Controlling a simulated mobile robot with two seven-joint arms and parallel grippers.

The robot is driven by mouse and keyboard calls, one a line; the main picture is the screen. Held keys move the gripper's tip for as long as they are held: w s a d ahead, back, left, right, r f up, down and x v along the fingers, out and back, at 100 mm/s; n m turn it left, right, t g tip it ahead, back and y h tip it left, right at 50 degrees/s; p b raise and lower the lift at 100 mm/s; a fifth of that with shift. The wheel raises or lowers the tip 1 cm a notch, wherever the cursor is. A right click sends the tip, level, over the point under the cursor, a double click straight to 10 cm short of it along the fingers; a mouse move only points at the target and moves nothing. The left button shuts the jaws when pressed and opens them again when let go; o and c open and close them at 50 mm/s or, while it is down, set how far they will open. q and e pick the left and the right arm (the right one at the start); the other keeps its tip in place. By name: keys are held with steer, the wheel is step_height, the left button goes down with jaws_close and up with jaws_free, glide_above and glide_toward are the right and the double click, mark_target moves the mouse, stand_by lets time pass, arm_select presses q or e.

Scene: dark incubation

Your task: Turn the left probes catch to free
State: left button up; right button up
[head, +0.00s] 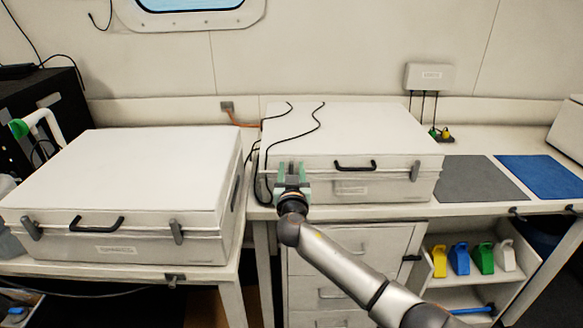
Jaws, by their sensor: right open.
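A white case (350,128) stands on the right bench, with its lid down, a black front handle (355,166) and a small label I cannot read clearly. Its right catch (415,171) is a grey upright tab on the front seam. My right gripper (291,170) is at the left end of this case's front, where the left catch sits. Its green-tinted fingers are open, pointing at the case, one on each side of a grey piece that looks like the catch. The gripper mostly hides that catch, so I cannot tell its position or any contact. My left gripper is out of view.
A second white case (130,170) with two grey catches stands on the left bench. Black cables (290,135) lie over the right case's lid and hang beside its left end. Grey (484,178) and blue (541,176) mats lie flat to the right, clear on top.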

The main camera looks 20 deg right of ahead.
steer(key=shift+w+d, duration=0.1)
steer(key=shift+w, duration=0.15)
jaws_close()
stand_by(0.3)
